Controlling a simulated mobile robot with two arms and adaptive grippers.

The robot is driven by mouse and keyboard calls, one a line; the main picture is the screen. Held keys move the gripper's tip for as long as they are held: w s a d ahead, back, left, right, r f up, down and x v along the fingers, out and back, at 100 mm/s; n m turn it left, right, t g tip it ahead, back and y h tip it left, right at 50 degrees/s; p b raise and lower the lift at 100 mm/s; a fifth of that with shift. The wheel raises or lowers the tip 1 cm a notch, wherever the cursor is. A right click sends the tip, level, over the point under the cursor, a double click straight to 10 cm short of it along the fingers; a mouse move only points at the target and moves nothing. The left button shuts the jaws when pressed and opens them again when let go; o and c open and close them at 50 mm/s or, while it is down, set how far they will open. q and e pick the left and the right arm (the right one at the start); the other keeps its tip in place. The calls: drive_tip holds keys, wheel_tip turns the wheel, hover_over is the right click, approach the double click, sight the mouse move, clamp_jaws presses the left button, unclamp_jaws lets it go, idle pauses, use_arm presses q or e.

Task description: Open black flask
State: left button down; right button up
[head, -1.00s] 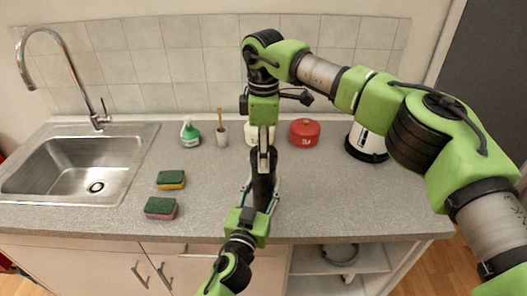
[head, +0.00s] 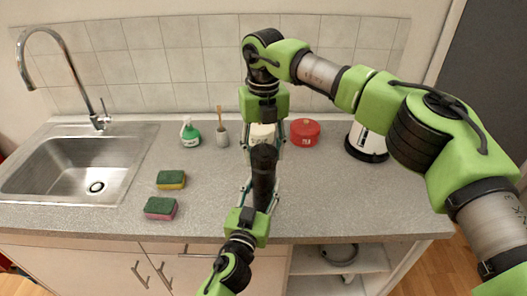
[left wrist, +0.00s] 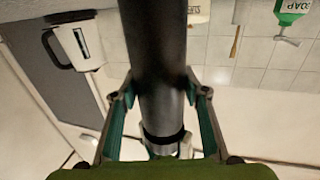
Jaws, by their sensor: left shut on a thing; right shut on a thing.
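The black flask (head: 263,178) stands upright near the counter's front edge in the head view. My left gripper (head: 260,196) reaches from the front and is shut around its body. In the left wrist view the flask's dark body (left wrist: 155,50) passes between the two fingers of my left gripper (left wrist: 162,95). My right gripper (head: 265,142) points down from above and is shut on the flask's top, one finger on each side. Whether the cap is loose from the body cannot be told.
A sink (head: 75,168) is at the left. Two sponges (head: 171,179) (head: 160,207) lie left of the flask. Behind are a green soap bottle (head: 190,134), a grey cup with a brush (head: 222,136), a white container (head: 262,134), a red tin (head: 304,132) and a white kettle (head: 366,143).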

drive_tip(key=n, duration=1.2)
drive_tip(key=shift+w, duration=0.1)
drive_tip(key=n, duration=0.3)
drive_tip(key=shift+n, duration=0.4)
drive_tip(key=n, duration=0.4)
drive_tip(key=shift+r, duration=0.1)
drive_tip(key=n, duration=0.7)
drive_tip(key=shift+n, duration=0.4)
drive_tip(key=n, duration=0.5)
